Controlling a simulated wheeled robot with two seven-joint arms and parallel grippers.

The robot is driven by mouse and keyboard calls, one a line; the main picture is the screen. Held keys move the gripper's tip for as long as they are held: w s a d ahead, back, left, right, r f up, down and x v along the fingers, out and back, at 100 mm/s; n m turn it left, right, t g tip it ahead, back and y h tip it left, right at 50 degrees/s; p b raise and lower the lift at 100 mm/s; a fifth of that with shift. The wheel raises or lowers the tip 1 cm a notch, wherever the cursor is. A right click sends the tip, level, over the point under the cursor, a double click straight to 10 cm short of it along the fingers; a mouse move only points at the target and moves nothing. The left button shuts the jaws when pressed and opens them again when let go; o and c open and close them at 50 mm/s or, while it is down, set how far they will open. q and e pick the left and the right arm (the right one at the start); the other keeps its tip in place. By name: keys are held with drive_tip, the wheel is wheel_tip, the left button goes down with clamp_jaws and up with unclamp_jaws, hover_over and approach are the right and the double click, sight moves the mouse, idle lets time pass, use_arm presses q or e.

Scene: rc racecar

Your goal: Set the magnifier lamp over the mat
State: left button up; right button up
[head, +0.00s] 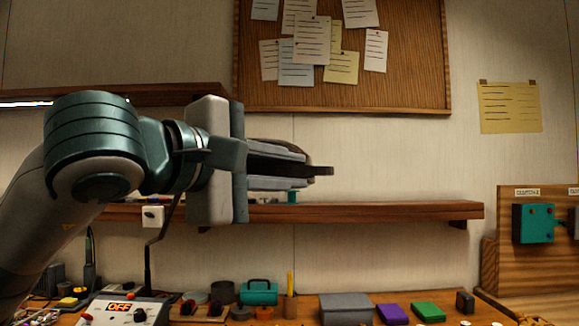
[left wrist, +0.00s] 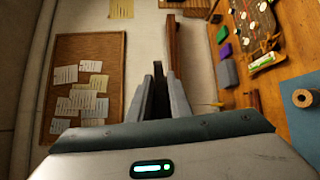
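My left gripper (head: 312,171) is raised in front of the wall, pointing right, in the head view. Its fingers lie close together above the shelf front, and whether a gap remains between them is unclear. In the left wrist view its fingers (left wrist: 160,92) point toward the wall and shelf, with no held object clearly visible. I cannot make out a magnifier lamp for certain. A thin dark bent stem (head: 149,262) rises from the bench below my left arm. A dark mat-like patch (left wrist: 254,22) with small parts shows at the upper right of the wrist view. My right gripper is out of view.
A wall shelf (head: 370,212) runs just below my left gripper. On the bench are a control box reading OFF (head: 125,311), a teal toolbox (head: 259,292), a grey box (head: 346,309), purple (head: 392,314) and green (head: 428,311) blocks. A corkboard (head: 410,85) hangs above.

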use_arm(q)
drive_tip(key=shift+w+d, duration=0.2)
drive_tip(key=shift+c, duration=0.6)
clamp_jaws()
drive_tip(key=shift+a, duration=0.1)
